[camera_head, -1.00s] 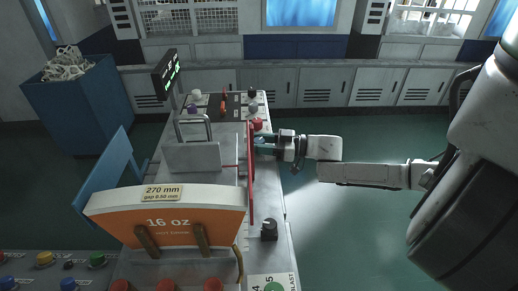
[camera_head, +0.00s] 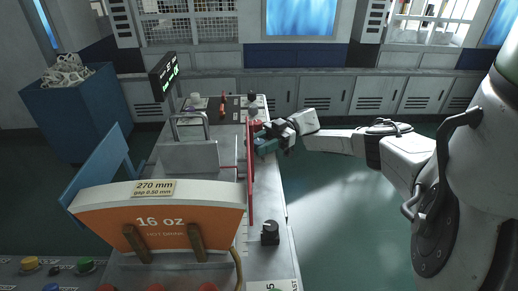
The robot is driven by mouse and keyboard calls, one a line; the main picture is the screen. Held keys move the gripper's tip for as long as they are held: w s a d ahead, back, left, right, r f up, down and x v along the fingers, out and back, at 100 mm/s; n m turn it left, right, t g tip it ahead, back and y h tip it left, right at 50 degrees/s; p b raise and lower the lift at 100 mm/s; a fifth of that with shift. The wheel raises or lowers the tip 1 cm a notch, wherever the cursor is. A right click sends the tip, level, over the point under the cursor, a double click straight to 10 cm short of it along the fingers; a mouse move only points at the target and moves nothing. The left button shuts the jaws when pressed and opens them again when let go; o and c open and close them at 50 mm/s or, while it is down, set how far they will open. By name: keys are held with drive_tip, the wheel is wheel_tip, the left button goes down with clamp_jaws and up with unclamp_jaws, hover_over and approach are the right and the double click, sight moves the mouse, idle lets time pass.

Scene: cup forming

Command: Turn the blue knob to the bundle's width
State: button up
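The bundle (camera_head: 158,217), an orange and white fan-shaped stack marked "16 oz", stands at the front of the machine. Its label (camera_head: 155,188) reads "270 mm" with a gap line below, too small to read surely.
A small display (camera_head: 163,76) with green characters stands on a post at the left. A black knob (camera_head: 270,233) sits on the machine's right edge. A blue bin (camera_head: 82,115) stands left. The floor at right is clear.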

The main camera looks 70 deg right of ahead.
drive_tip(key=shift+n+g+y, duration=0.4)
drive_tip(key=shift+n+g, duration=0.1)
drive_tip(key=shift+g, duration=0.2)
drive_tip(key=o, duration=0.9)
drive_tip(key=shift+o, duration=0.2)
